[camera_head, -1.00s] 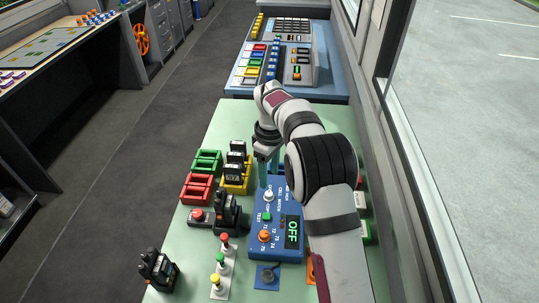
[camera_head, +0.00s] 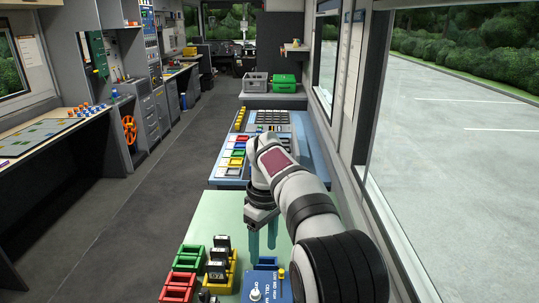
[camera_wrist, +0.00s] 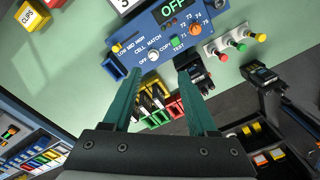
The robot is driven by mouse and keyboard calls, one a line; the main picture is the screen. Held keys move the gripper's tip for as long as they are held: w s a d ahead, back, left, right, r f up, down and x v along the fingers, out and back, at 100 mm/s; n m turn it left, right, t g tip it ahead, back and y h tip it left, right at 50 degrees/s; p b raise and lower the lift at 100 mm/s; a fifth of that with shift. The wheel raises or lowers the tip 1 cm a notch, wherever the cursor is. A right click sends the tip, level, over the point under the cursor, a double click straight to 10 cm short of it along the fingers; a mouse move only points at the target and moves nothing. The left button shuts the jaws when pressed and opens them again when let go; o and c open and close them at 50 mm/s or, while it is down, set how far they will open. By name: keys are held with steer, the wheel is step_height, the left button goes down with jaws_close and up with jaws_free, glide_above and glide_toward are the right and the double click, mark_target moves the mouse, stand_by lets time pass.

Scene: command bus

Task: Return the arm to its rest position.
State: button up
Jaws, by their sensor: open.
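My arm (camera_head: 300,195) reaches forward over the pale green table (camera_head: 215,220). My gripper (camera_head: 262,245) hangs downward past the far end of the blue cell-match box (camera_head: 262,284). In the wrist view, its two teal fingers (camera_wrist: 160,75) stand apart with nothing between them. The blue box (camera_wrist: 165,22) lies ahead of them there, with its display reading OFF. The fingers appear to be above the table; the exact height cannot be told.
Red (camera_head: 178,288), green (camera_head: 190,257) and yellow (camera_head: 232,280) holders stand left of the box, with black cells (camera_head: 217,255) at the yellow one. A console (camera_head: 230,170) stands beyond the table. The window wall (camera_head: 345,190) runs close on the right.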

steer(key=s+d+r+m, duration=0.1)
steer(key=s+d+m, duration=0.2)
steer(key=s, duration=0.4)
steer(key=s+d+r+m+y, duration=0.1)
steer(key=s+d+m, duration=0.1)
steer(key=s+m, duration=0.35)
steer(key=s+d+r+m, duration=0.2)
steer(key=s+d, duration=0.1)
steer(key=s, duration=0.6)
steer(key=s+d+f+m, duration=0.1)
steer(key=s+f+m, duration=0.4)
steer(key=s, duration=0.7)
steer(key=shift+f+m+y, duration=0.3)
steer(key=shift+f+m, duration=0.05)
steer(key=shift+f, duration=0.2)
steer(key=shift+d, duration=0.1)
